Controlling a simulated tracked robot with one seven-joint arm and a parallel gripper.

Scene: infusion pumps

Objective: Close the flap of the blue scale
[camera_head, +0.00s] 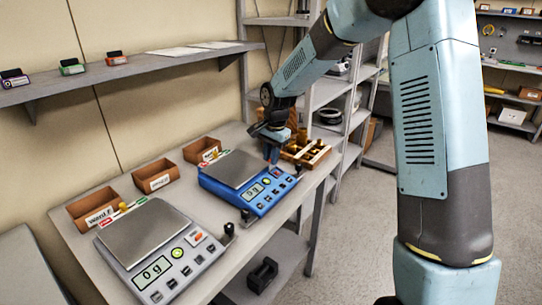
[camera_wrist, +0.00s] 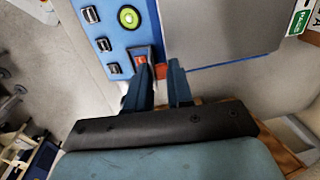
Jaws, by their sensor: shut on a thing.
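The blue scale (camera_head: 262,197) stands on the table with a grey weighing plate (camera_head: 231,168) and a display reading 0 g. My gripper (camera_head: 271,158) reaches down at its far right corner. In the wrist view my fingers (camera_wrist: 160,72) point at the scale's edge (camera_wrist: 125,45), beside an orange button and the plate (camera_wrist: 220,35). They are shut with a narrow gap, on what appears to be the scale's flap. The flap is mostly hidden by the fingers, so its angle cannot be told.
A grey scale (camera_head: 150,245) stands nearer on the same table. Several brown bins (camera_head: 157,178) line the wall side. A wooden tray (camera_head: 318,158) with compartments lies just beyond my gripper. A wall shelf (camera_head: 150,68) hangs above, and open shelving (camera_head: 325,92) stands behind.

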